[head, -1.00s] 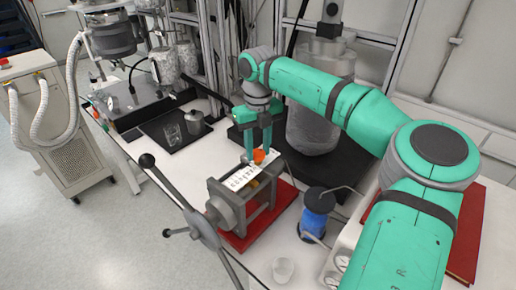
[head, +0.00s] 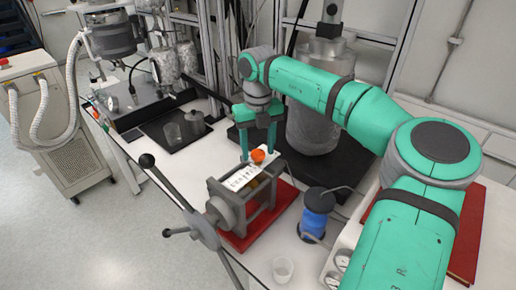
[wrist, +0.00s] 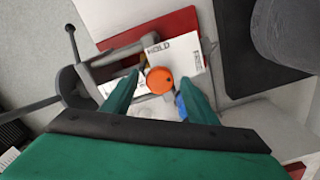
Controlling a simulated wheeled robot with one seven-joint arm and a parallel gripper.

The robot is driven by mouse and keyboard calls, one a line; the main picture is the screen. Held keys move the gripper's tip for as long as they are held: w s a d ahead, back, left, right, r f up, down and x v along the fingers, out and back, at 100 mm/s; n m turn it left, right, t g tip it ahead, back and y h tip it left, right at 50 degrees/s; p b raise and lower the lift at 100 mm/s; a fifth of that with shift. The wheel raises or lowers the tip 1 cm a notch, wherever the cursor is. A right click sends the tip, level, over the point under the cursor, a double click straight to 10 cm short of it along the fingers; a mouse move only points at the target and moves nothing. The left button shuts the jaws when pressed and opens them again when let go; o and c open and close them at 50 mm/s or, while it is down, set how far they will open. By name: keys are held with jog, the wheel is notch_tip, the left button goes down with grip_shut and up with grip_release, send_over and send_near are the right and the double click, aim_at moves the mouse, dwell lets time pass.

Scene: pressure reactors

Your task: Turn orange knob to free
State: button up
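The orange knob (head: 258,155) sits on top of the grey frame device, beside a white label card (head: 241,179). In the wrist view the knob (wrist: 160,80) is round, with a small dark mark on its face. The card (wrist: 186,56) reads "HOLD" next to it; a second word to the right is too small to read surely. My gripper (head: 258,154) points down over the knob. In the wrist view its green fingers (wrist: 159,84) stand apart on either side of the knob, with a gap visible; contact is not clear.
The grey device (head: 232,205) with long handle bars stands on a red base (head: 270,222) at the table's front. A blue spool-like item (head: 314,222) and a small beaker (head: 283,269) are to its right. A large metal vessel (head: 314,125) stands behind my gripper.

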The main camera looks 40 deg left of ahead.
aim_at(258, 152)
notch_tip(258, 152, up, 11)
dwell(0.8)
jog(key=shift+f, duration=0.15)
